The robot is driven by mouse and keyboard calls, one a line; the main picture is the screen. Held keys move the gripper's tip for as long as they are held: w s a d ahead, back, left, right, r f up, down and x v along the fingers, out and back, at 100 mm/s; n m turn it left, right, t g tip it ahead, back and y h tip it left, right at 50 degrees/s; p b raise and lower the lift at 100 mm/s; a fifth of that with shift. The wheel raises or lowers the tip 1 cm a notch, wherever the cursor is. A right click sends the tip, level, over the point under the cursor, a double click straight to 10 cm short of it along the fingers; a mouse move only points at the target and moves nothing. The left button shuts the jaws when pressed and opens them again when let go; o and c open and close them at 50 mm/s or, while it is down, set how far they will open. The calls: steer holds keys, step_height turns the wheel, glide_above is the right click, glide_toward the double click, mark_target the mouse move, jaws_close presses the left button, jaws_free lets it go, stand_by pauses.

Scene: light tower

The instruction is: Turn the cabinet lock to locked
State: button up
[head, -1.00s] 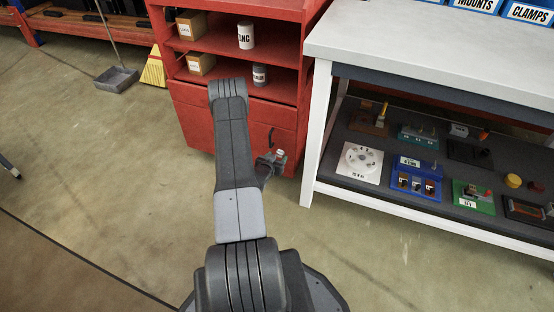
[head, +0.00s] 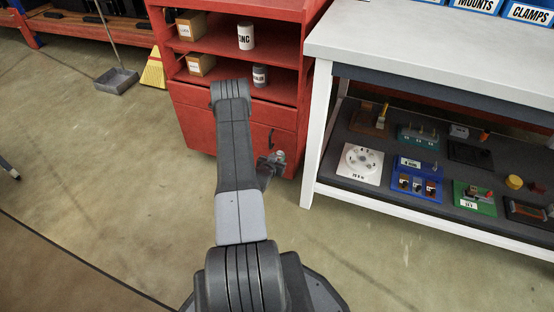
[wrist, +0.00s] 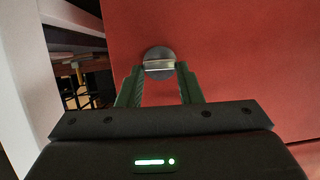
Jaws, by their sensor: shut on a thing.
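The red cabinet (head: 240,129) stands ahead of me, with open shelves above and a closed door with a dark handle (head: 271,138) below. In the wrist view the cabinet lock (wrist: 158,64) is a round silver disc with a raised bar across it on the red door (wrist: 230,60). The bar lies roughly level in this view. My gripper (wrist: 159,72) is at the lock, with one finger at each end of the bar, shut on it.
A white-legged workbench (head: 320,130) stands close to the cabinet's right, its lower shelf holding several small fixtures. Its white leg (wrist: 45,80) shows at the left of the wrist view. Jars and boxes sit on the cabinet shelves. A dustpan (head: 117,80) and broom stand left on open floor.

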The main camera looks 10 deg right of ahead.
steer(key=shift+s+d+f+m+t+y+b, duration=0.2)
steer(key=shift+m+t+y+b, duration=0.4)
steer(key=shift+m+t+b, duration=1.1)
steer(key=shift+s+d+f+m+t+y+b, duration=0.1)
steer(key=shift+d+f+m+t+y+b, duration=0.5)
steer(key=shift+m, duration=2.05)
steer(key=shift+s+a+m+t+y+b, duration=0.15)
steer(key=shift+m+t+y+b, duration=0.55)
steer(key=shift+m+b, duration=1.35)
steer(key=shift+m, duration=0.3)
steer(key=o, duration=1)
steer(key=shift+d, duration=0.1)
steer(key=p+v, duration=0.2)
steer(key=v, duration=0.5)
steer(key=p+v, duration=0.2)
steer(key=v, duration=0.4)
steer(key=shift+s+f+p, duration=0.25)
steer(key=shift+s+p, duration=0.05)
steer(key=shift+s, duration=0.1)
